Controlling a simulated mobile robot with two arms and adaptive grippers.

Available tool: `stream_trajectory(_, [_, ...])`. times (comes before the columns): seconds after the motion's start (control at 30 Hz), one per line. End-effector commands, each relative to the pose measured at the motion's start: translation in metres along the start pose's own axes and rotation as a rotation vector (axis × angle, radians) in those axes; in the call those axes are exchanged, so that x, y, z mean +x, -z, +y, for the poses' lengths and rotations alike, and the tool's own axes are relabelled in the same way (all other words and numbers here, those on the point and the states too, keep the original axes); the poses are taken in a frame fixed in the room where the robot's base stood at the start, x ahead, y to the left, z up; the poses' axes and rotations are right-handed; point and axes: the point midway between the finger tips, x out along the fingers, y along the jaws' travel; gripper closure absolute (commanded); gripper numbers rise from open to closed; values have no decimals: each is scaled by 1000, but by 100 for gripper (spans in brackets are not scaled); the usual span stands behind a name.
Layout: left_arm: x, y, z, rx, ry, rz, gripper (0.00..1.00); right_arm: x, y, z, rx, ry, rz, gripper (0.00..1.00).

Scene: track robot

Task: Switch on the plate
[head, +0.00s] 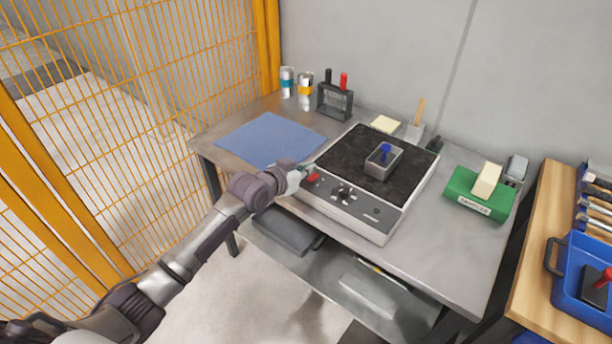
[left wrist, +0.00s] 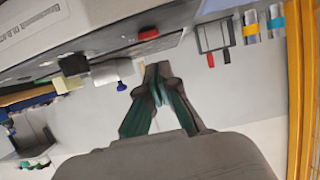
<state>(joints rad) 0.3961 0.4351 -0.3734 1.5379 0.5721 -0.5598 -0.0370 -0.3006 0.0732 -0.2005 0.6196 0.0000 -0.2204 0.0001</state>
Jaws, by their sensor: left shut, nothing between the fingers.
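The plate (head: 345,205) is a grey-white box with a black top, standing on the metal table. Its front panel has a red switch (head: 313,177) at the left end and dark knobs (head: 343,192) near the middle. The red switch also shows in the left wrist view (left wrist: 148,34). My left gripper (head: 301,176) is shut and empty, right by the red switch at the plate's front left. In the left wrist view its closed fingertips (left wrist: 157,72) point toward the switch, with a gap showing below it. Whether the switch is on cannot be told. My right gripper is not in view.
A grey tray with a blue-handled piece (head: 383,160) sits on the plate. A blue mat (head: 270,139) lies left, with cans (head: 305,90) and a black rack (head: 335,101) behind. A green block (head: 480,195) stands right. A yellow mesh fence (head: 120,100) borders the left.

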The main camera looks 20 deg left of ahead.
Motion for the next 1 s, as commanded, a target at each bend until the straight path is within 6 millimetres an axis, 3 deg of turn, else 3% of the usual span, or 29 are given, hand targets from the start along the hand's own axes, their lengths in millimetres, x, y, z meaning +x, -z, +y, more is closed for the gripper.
stream_trajectory(0.23, [5, -21, 0, -1, -1, 1, 100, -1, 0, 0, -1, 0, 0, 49])
stream_trajectory(1.0, [5, -30, 0, -1, 0, 0, 100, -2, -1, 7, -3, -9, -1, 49])
